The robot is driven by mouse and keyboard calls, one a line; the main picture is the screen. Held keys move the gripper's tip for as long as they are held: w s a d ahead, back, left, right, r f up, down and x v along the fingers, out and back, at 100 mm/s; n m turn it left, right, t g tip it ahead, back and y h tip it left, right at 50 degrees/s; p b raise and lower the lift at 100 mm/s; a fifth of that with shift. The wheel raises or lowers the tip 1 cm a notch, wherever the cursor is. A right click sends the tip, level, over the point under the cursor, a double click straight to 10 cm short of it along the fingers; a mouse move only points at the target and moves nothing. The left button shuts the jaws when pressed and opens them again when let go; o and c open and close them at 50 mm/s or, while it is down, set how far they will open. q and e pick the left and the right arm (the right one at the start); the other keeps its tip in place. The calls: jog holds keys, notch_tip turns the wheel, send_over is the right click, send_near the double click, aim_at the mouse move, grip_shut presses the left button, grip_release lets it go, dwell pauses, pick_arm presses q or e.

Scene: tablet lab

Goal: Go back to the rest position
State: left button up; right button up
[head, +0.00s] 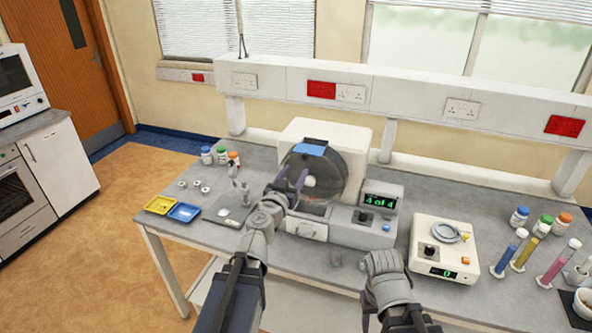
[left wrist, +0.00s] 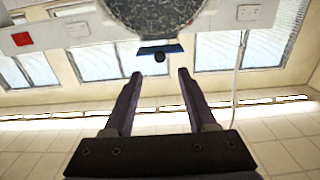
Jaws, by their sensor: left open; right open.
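My left gripper (head: 291,179) is open in front of the round dark drum (head: 330,160) of the white machine (head: 345,133), with a blue strip (head: 310,149) at the drum's top. In the left wrist view my left gripper (left wrist: 160,77) shows two spread fingers with nothing between them. The drum (left wrist: 155,12) and the blue strip (left wrist: 160,48) lie beyond the fingertips; I cannot tell if they touch. My right arm (head: 386,275) is low at the front edge of the bench. Its gripper fingers are not clearly visible.
A display box (head: 381,200) reading "4 of 4" stands right of the drum. A balance (head: 443,250), tubes and bottles are on the right of the bench. Yellow (head: 160,204) and blue (head: 184,212) trays and small bottles (head: 221,155) are on the left.

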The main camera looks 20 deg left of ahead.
pick_arm(q)
jog(key=shift+w+f, duration=0.1)
jog(key=shift+w, duration=0.1)
jog(key=s+d+f+m+g+h+b, duration=0.3)
jog(key=s+d+f+g+h, duration=0.15)
jog(key=d+f, duration=0.55)
jog(key=s+d+f+m+g+h+b, duration=0.3)
jog(key=s+d+f+g, duration=0.4)
jog(key=d, duration=0.6)
jog(key=s+a+f+n+g+y+b, duration=0.1)
jog(key=s+a+f+g+y, duration=0.2)
jog(key=s+f, duration=0.3)
jog(key=s+a+f+n+g+y+b, duration=0.1)
jog(key=s+a+f+g+y+b, duration=0.1)
jog(key=s+f+y, duration=0.4)
jog(key=shift+s+a+f+n+g, duration=0.3)
jog(key=shift+s+a+f+g, duration=0.4)
jog(key=shift+f+g, duration=0.2)
